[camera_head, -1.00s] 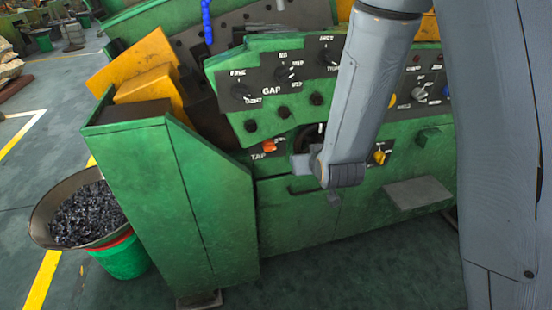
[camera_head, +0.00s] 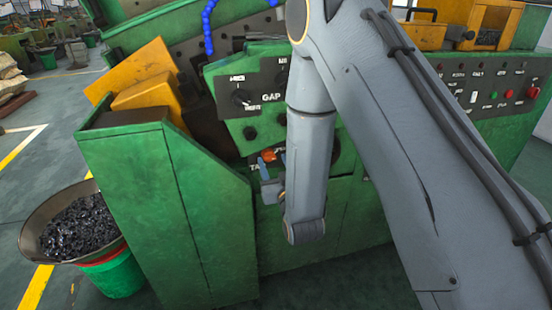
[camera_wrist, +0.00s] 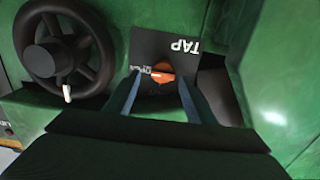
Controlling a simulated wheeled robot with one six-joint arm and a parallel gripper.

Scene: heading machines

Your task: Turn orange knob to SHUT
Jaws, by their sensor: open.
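The orange knob (camera_head: 269,156) sits on the dark TAP plate on the green machine's front, below the GAP panel. In the wrist view the orange knob (camera_wrist: 163,72) is seen close up, and the TAP plate (camera_wrist: 150,45) appears upside down around it. Small lettering beside the knob is too blurred to read fully. My gripper (camera_head: 271,163) is at the plate with its blue fingers on either side of the knob. In the wrist view my gripper (camera_wrist: 160,92) is open, its fingers flanking the knob with gaps visible. Whether either finger touches it cannot be told.
A black handwheel (camera_wrist: 65,55) with a pale handle stands beside the plate. The GAP panel (camera_head: 255,95) with black knobs is above. A green cabinet (camera_head: 160,210) juts out at left, with a bin of dark scraps (camera_head: 82,228) beside it.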

